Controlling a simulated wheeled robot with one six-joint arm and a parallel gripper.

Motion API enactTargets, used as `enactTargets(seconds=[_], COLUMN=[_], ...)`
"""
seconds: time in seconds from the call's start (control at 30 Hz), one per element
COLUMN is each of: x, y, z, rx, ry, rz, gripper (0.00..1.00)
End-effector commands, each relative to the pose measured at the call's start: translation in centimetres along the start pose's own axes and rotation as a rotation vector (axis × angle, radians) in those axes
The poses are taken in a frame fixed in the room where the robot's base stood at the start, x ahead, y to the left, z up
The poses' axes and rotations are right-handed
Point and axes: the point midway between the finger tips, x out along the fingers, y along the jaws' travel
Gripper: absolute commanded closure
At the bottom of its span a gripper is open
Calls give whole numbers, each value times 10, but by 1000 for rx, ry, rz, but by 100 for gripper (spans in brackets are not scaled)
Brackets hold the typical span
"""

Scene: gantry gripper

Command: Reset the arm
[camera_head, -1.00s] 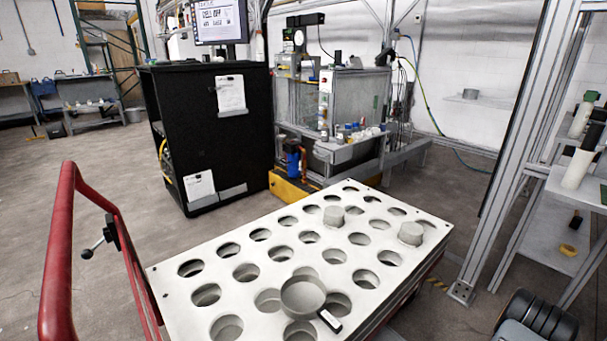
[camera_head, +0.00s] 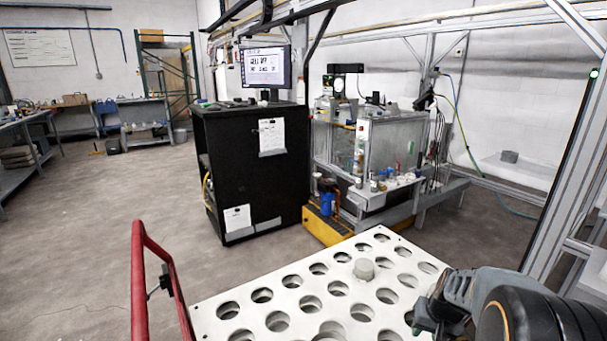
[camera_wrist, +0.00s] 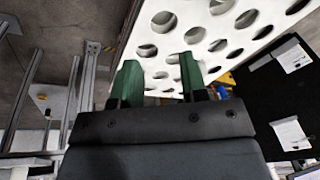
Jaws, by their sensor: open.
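My arm reaches in from the lower right of the head view, over the right side of a white cart top with round holes (camera_head: 240,296). The holed cart top (camera_wrist: 205,50) lies beyond the fingertips.
A black cabinet (camera_head: 250,170) and a glass-walled machine (camera_head: 385,150) stand behind. A metal frame post (camera_head: 570,150) is at the right. Floor at left is clear.

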Motion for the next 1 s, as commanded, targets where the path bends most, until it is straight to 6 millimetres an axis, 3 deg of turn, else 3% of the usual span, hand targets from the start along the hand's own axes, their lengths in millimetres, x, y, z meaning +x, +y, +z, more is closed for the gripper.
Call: enactTargets(seconds=[0.03, 0.1, 0.3, 0.4, 0.63, 1.0], x=[-41, -76, -163, -193, -230, -236], y=[-23, -47, -99, -114, -128, -130], z=[4, 15, 57, 77, 107, 116], rx=[-45, -99, -241, -294, -366, -385], ry=[13, 24, 58, 76, 103, 111], rz=[0, 4, 12, 15, 19, 21], gripper=[60, 60, 60, 60, 60, 60])
